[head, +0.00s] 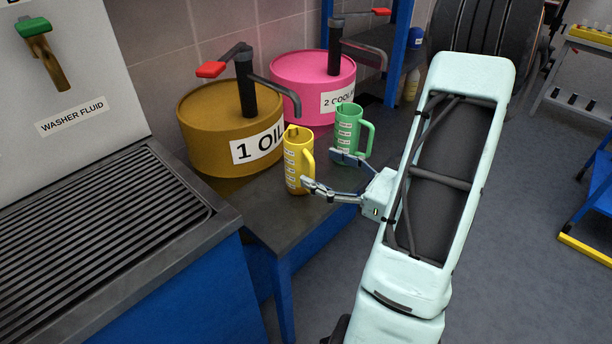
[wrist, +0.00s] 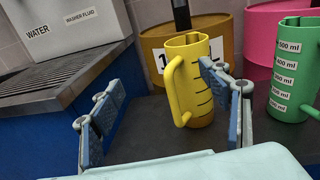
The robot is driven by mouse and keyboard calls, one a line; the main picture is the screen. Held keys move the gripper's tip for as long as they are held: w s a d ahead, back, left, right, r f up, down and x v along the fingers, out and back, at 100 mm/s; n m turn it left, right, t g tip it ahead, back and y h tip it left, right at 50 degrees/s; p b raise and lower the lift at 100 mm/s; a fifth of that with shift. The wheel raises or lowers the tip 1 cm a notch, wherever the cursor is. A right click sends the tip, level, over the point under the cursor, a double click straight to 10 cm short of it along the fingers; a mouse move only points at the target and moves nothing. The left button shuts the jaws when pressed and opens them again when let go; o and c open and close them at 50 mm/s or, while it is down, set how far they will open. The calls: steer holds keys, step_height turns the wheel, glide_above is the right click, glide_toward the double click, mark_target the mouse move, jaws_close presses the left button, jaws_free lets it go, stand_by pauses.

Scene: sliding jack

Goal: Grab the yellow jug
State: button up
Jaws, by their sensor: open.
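The yellow jug (head: 296,162) stands upright on the dark table in front of the oil drum. It also shows in the wrist view (wrist: 190,88), with its handle turned toward my gripper. My gripper (head: 327,171) is open and empty, just to the right of the jug in the head view. In the wrist view my gripper (wrist: 158,112) has its right finger overlapping the jug's right side and its left finger well left of the jug. Whether the right finger touches the jug, I cannot tell.
A green jug (head: 348,132) stands close to the right of the yellow one. Behind are the brown oil drum (head: 205,118) and pink coolant drum (head: 300,80), with pump spouts overhead. A grated sink bench (head: 90,245) is at left. The table front (head: 300,222) is bare.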

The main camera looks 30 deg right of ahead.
mark_target(302, 151)
steer(key=d+f+m+t+h+b, duration=0.1)
steer(key=d+f+m+h, duration=0.1)
steer(key=d+f, duration=0.1)
steer(key=x, duration=0.6)
steer(key=b+x, duration=0.1)
steer(key=x, duration=0.3)
steer(key=shift+w+d+r, duration=0.15)
steer(key=shift+d+r, duration=0.05)
steer(key=shift+r, duration=0.1)
steer(key=shift+w+a, duration=0.1)
steer(key=shift+w, duration=0.45)
steer(key=c, duration=1.7)
jaws_close()
steer(key=shift+r, duration=0.15)
